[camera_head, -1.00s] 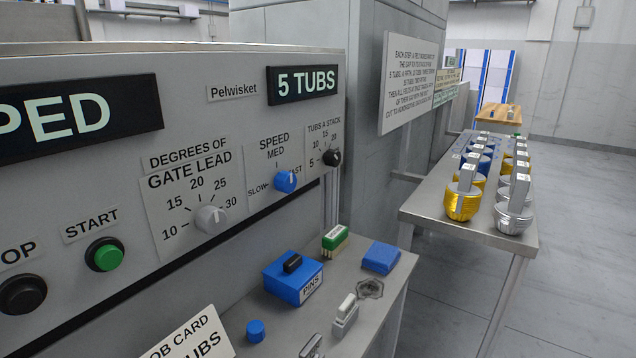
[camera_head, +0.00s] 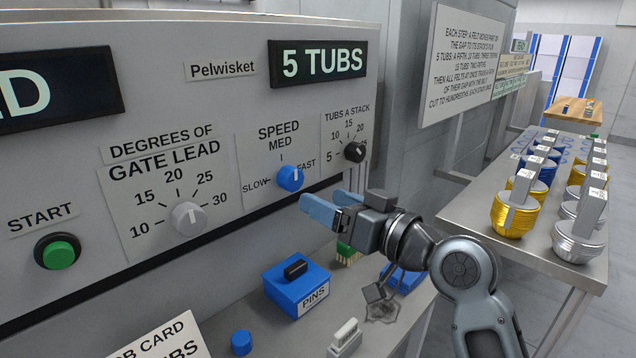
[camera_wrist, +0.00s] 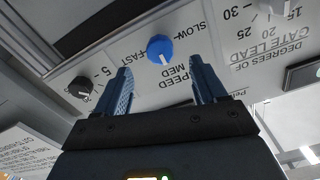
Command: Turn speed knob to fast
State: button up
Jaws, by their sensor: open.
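The blue speed knob (camera_head: 290,178) is on the grey control panel, with SLOW at its left, MED above it and FAST at its right. Its white mark points up, about at MED. The knob also shows upside down in the wrist view (camera_wrist: 160,48), beyond and between my fingertips. My gripper (camera_head: 325,208) is open and empty, to the right of the knob and a little below it in the head view. Its two blue fingers (camera_wrist: 162,82) are spread toward the panel and apart from the knob.
The black tubs-a-stack knob (camera_head: 355,152) and the grey gate lead knob (camera_head: 188,218) flank the speed knob. A table (camera_head: 470,215) with tubs stands at right.

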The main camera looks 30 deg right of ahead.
aim_at(295, 183)
jog(key=p+x, duration=0.1)
jog(key=x, duration=0.7)
jog(key=shift+d+r, duration=0.1)
jog(key=shift+d, duration=0.05)
jog(key=c, duration=1.1)
